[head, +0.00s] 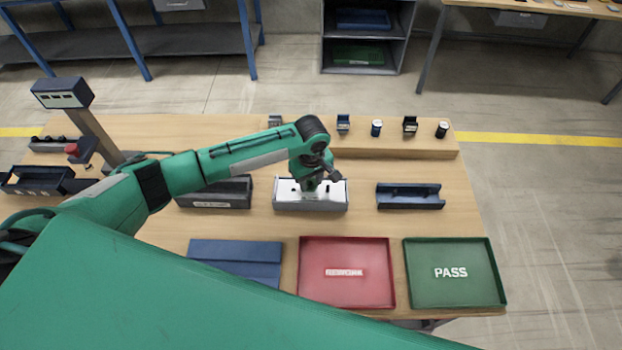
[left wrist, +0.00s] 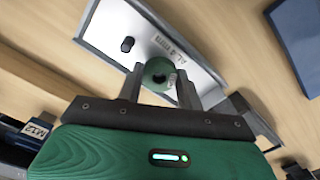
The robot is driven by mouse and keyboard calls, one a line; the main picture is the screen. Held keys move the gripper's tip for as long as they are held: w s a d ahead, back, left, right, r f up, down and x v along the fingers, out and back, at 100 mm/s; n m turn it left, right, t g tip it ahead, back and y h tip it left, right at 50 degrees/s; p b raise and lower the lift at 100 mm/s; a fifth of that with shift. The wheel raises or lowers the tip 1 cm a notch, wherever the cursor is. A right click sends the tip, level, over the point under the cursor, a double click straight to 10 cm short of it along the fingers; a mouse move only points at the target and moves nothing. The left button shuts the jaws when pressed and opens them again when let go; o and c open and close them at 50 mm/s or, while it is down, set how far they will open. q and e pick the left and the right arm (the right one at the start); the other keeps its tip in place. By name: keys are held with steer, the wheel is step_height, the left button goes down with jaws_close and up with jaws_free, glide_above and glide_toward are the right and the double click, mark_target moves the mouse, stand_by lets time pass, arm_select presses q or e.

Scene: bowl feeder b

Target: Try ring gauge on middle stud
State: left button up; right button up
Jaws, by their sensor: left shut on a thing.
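My left gripper (head: 314,184) is low over a silver fixture (head: 310,205) in the middle of the table. In the left wrist view its fingers are shut on a green ring gauge (left wrist: 158,67) with a dark centre. The ring lies over the fixture's pale top plate (left wrist: 110,30), which bears a printed label. One dark stud or hole (left wrist: 127,44) shows on the plate beside the ring. The gripper covers the middle of the fixture in the head view, so I cannot tell whether the ring is around the middle stud. My right gripper is out of view.
A red tray (head: 345,295) and a green PASS tray (head: 455,295) lie in front, with a blue flat piece (head: 235,268) to their left. A dark cradle (head: 410,203) stands to the right. Several small items stand on a wooden ledge (head: 390,148) behind.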

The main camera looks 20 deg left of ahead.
arm_select(q)
steer(key=shift+f, duration=1)
stand_by(0.4)
steer(key=shift+r, duration=0.15)
stand_by(1.0)
steer(key=shift+r+p, duration=1)
steer(key=shift+p, duration=0.45)
steer(key=shift+r+p, duration=0.45)
steer(key=shift+r, duration=1.45)
